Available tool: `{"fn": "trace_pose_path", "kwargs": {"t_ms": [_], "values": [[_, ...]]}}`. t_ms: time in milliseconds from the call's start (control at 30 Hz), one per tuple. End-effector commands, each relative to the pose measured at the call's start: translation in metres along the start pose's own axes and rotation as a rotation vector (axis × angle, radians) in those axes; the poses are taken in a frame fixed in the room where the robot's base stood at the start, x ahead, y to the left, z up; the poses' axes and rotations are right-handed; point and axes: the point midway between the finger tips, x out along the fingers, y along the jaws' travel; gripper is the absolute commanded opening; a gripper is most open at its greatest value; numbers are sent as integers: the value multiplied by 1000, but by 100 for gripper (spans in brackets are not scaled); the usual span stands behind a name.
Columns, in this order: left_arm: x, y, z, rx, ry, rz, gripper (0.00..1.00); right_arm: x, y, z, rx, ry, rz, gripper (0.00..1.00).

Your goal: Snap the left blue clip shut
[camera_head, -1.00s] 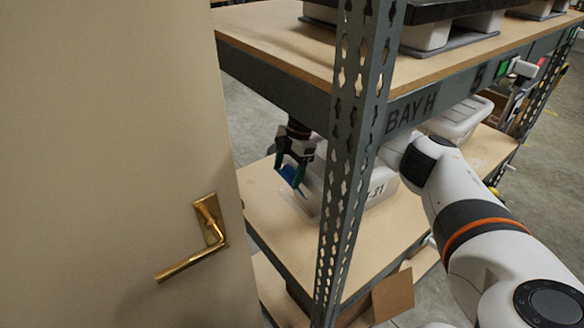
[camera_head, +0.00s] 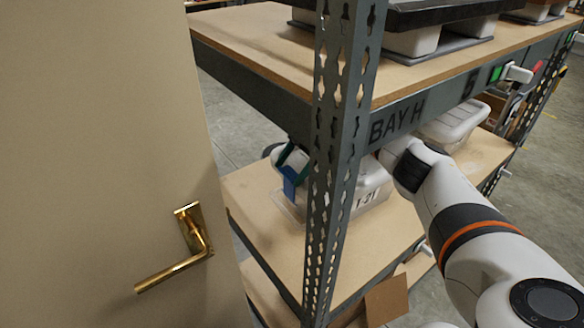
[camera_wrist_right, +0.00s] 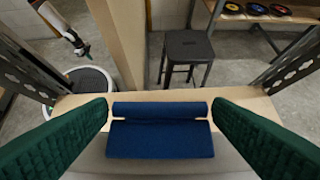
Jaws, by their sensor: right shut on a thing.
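A pale lidded box (camera_head: 372,187) with a dark label stands on the lower shelf behind the perforated post. The left blue clip (camera_head: 290,182) is at its left end and hangs nearly upright. My right gripper (camera_head: 291,160) reaches it with green fingers, partly hidden by the upper shelf edge and post.
A beige door (camera_head: 95,120) with a brass handle (camera_head: 185,255) stands close on the left. The perforated post (camera_head: 335,150) and upper shelf (camera_head: 265,45) stand before the box. Another lidded box (camera_head: 455,122) is farther right. A dark stool (camera_wrist_right: 188,52) stands beyond.

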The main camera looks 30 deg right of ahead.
Motion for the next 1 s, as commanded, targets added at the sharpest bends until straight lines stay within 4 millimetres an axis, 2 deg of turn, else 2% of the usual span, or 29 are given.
{"fn": "trace_pose_path", "kwargs": {"t_ms": [233, 267, 400, 733, 1000], "values": [[0, 6, -2, 4, 2, 7, 0, 0, 0, 1, 2, -4, 0, 33], [0, 6, -2, 4, 2, 7, 0, 0, 0, 1, 2, -4, 0, 77], [0, 6, -2, 4, 2, 7, 0, 0, 0, 1, 1, -3, 1, 97], [2, 6, -2, 4, 3, 7, 0, -5, 0, 0, 1, -1, -1, 97], [12, 6, -3, 4, 3, 7, 0, -47, -1, -1, 1, -1, -3, 97]]}}
